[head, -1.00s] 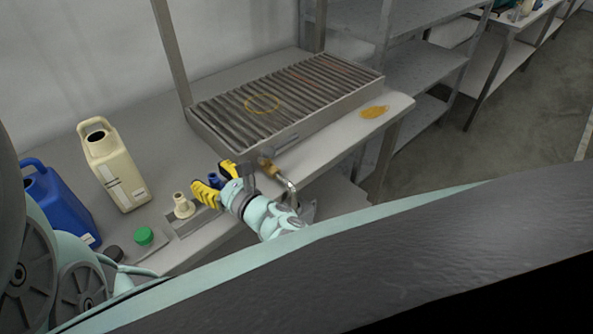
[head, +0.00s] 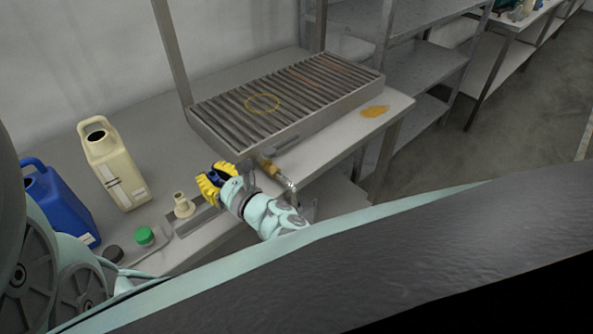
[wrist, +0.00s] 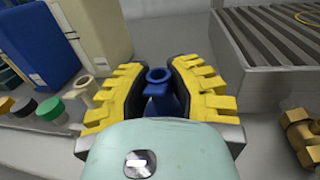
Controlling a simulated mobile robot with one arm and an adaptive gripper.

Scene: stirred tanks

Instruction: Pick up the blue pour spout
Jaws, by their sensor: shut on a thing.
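The blue pour spout (wrist: 158,88) stands between the two yellow-padded fingers of my gripper (wrist: 158,92) in the wrist view. Its ring-shaped top shows above the wrist housing, and its lower part is hidden. My gripper is shut on it. In the head view my gripper (head: 214,184) is at the front edge of the bench, just right of a cream spout (head: 183,205). The blue spout is hidden by the fingers there.
A slatted metal grate (head: 290,100) stands behind my gripper. A brass valve (head: 268,168) is close on the right. A cream jug (head: 113,170), a blue jug (head: 60,207), a green cap (head: 145,236) and a dark cap (head: 113,253) are to the left.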

